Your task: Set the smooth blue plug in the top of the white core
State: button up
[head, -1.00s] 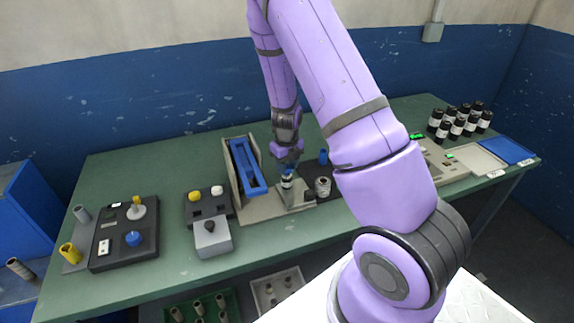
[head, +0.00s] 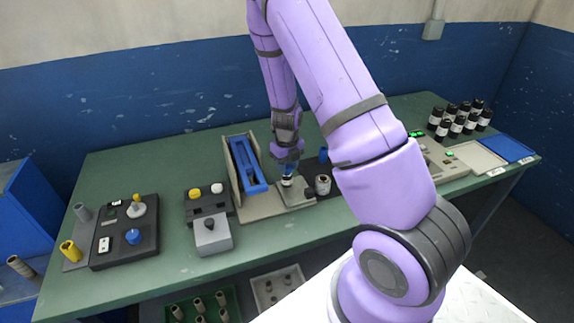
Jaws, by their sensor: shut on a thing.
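My gripper (head: 287,169) is low over the grey fixture plate in the middle of the table, pointing down. It is shut on a small blue piece, which looks like the smooth blue plug; the fingers hide most of it. Right below is the white core (head: 287,182), small and upright on the plate. The gripper covers the core's top, so I cannot tell whether the plug is inside it or just above it.
A blue channel (head: 246,165) in a beige frame stands close left of my gripper. A pale ribbed cylinder (head: 322,185) and a blue piece (head: 323,156) stand close right. A grey box with a black knob (head: 210,232) is at front left. Several black bottles (head: 458,120) stand far right.

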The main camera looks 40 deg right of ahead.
dwell(0.3)
jog(key=o, duration=1.4)
jog(key=shift+o, duration=0.2)
jog(key=shift+r, duration=3.95)
